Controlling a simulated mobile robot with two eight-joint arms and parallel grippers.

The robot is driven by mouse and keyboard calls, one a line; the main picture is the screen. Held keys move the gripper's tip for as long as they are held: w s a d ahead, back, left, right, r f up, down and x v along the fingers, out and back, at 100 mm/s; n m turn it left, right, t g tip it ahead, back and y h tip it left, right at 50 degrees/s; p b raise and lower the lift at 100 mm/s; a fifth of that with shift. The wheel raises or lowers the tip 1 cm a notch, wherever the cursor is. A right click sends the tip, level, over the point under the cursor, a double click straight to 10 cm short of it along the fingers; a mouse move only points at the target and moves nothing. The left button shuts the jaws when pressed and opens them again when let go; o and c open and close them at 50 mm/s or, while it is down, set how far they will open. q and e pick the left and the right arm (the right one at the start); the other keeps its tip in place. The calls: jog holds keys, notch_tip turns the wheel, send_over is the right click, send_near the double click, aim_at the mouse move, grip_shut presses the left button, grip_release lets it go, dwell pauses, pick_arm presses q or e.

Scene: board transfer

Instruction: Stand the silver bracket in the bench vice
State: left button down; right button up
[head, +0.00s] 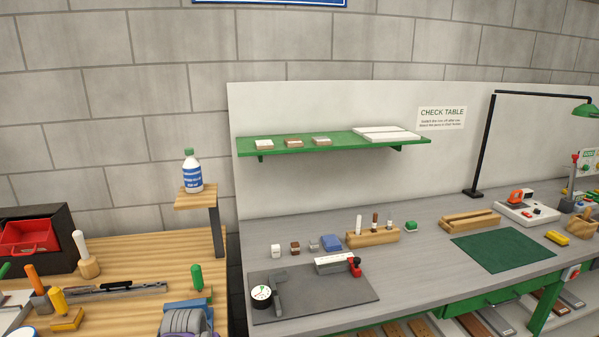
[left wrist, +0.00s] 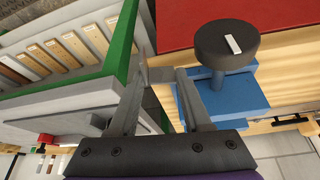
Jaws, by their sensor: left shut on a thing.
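The silver bracket (left wrist: 158,74) is a thin grey angled piece between the fingertips of my left gripper (left wrist: 166,80) in the left wrist view. The gripper is shut on it; the fingers hide part of it. The blue bench vice (left wrist: 238,97) is just right of the fingers, with a dark round knob (left wrist: 225,45) on a post. In the head view the blue vice (head: 188,304) shows at the bottom of the wooden bench, partly behind my grey left hand (head: 183,322). The bracket cannot be made out there. I cannot tell whether it touches the vice. My right gripper is not in view.
The wooden bench (head: 140,255) also holds a green-handled tool (head: 196,277), a long dark tool (head: 120,288) and a red bin (head: 30,236). A bottle (head: 192,171) stands on a raised shelf. A gap separates the bench from the grey table (head: 420,245).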

pick_arm(q)
jog(key=s+d+f, duration=0.2)
jog(key=f, duration=0.4)
jog(key=s+d+f+b, duration=0.1)
jog(key=s+d+f, duration=0.1)
jog(key=f, duration=0.4)
jog(key=shift+s+d+f+m, duration=0.15)
jog(key=shift+s+f+m, duration=0.05)
jog(key=shift+m, duration=0.2)
